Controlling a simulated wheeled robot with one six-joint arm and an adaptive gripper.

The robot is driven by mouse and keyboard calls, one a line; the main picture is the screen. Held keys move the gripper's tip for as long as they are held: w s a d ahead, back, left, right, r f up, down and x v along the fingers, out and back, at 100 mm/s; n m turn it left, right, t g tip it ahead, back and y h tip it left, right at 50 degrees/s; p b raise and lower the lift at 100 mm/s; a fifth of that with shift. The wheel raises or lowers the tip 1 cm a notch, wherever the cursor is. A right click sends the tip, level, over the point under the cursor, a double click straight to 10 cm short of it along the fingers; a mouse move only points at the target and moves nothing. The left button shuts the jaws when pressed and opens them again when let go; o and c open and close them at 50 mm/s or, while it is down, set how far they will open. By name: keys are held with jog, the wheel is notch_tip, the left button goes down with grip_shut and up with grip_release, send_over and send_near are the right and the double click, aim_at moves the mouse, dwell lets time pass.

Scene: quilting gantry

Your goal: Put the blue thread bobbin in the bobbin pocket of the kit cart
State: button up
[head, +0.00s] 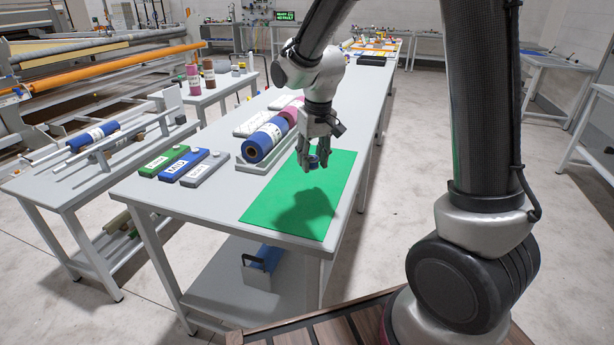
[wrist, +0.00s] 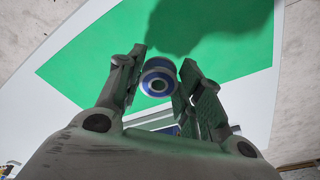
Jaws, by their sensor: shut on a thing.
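The blue thread bobbin (head: 314,161) is a small spool with pale flanges and a blue centre. My gripper (head: 313,165) is shut on it and points down, holding it above the green mat (head: 265,212) on the long grey table. In the wrist view the bobbin (wrist: 158,82) sits between the two fingers of my gripper (wrist: 163,62), its round face toward the camera. The mat (wrist: 90,68) lies below with the arm's shadow on it. I cannot pick out the kit cart or its bobbin pocket in either view.
Left of the mat, a tray holds a blue roll (head: 265,142) and a pink roll. Green, blue and grey labelled boxes (head: 184,165) lie further left. A side table (head: 62,180) with rods stands at the left. The floor right of the long table is clear.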

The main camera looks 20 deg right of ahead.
aim_at(312, 193)
notch_tip(312, 193, down, 8)
jog(key=shift+f, duration=0.1)
jog(key=shift+s+f, duration=0.1)
dwell(0.3)
jog(key=o, duration=0.8)
